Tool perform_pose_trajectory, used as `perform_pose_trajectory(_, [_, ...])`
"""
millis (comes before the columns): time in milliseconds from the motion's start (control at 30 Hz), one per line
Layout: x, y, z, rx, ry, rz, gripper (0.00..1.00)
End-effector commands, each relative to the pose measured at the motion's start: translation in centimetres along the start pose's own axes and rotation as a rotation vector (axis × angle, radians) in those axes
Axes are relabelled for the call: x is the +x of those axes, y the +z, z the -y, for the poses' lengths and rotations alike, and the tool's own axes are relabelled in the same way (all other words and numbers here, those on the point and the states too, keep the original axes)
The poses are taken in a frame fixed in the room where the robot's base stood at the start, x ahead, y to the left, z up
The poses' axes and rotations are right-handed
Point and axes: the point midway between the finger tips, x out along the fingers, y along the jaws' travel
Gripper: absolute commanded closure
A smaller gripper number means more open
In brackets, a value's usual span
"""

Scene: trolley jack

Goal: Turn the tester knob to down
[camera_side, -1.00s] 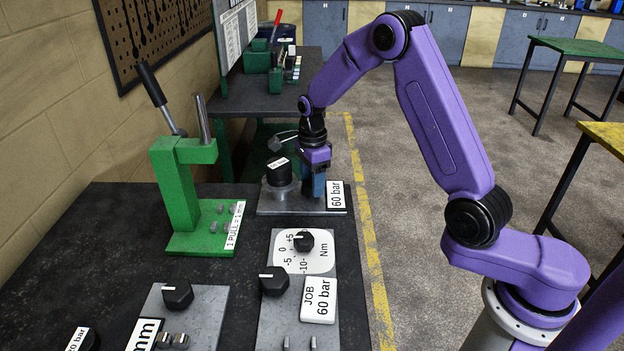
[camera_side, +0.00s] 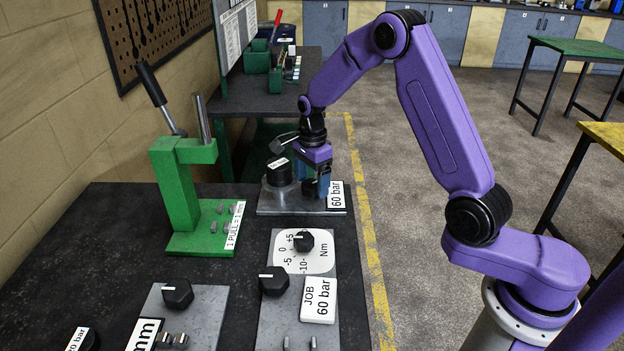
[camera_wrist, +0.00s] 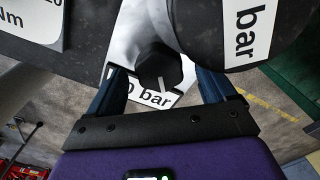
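A black faceted knob (camera_wrist: 158,66) with a white pointer line stands on the grey metal back plate (camera_side: 272,206). In the wrist view its line points toward the bottom of the picture. My gripper (camera_side: 312,186) is down over this plate. Its two blue fingers are spread, one on each side of the knob, and the wrist view (camera_wrist: 160,85) shows gaps between them and it. In the side view the fingers partly hide the knob (camera_side: 310,188). No "down" mark is readable.
A black round gauge (camera_side: 279,171) stands left of my gripper, and a white "60 bar" card (camera_side: 337,195) right of it. A green press (camera_side: 178,190) stands to the left. Nearer are an Nm dial (camera_side: 290,262), a JOB card (camera_side: 319,300) and other black knobs (camera_side: 274,281).

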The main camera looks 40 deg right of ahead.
Motion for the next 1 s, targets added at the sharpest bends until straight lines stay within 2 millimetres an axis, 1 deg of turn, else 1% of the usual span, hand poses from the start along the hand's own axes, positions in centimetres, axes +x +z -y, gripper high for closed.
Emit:
perform_pose_trajectory(267, [0.0, 0.0, 0.0, 0.001, 0.001, 0.0, 0.17])
perform_pose_trajectory(367, [-0.5, 0.0, 0.0, 0.001, -0.001, 0.0, 0.17])
perform_pose_trajectory(467, [-1.7, 0.0, 0.1, 0.001, -0.003, 0.0, 0.17])
perform_pose_trajectory(567, [-3.5, 0.0, 0.1, 0.001, -0.004, 0.0, 0.17])
perform_pose_trajectory(1000, [-12.8, 0.0, 0.1, 0.002, -0.005, 0.0, 0.17])
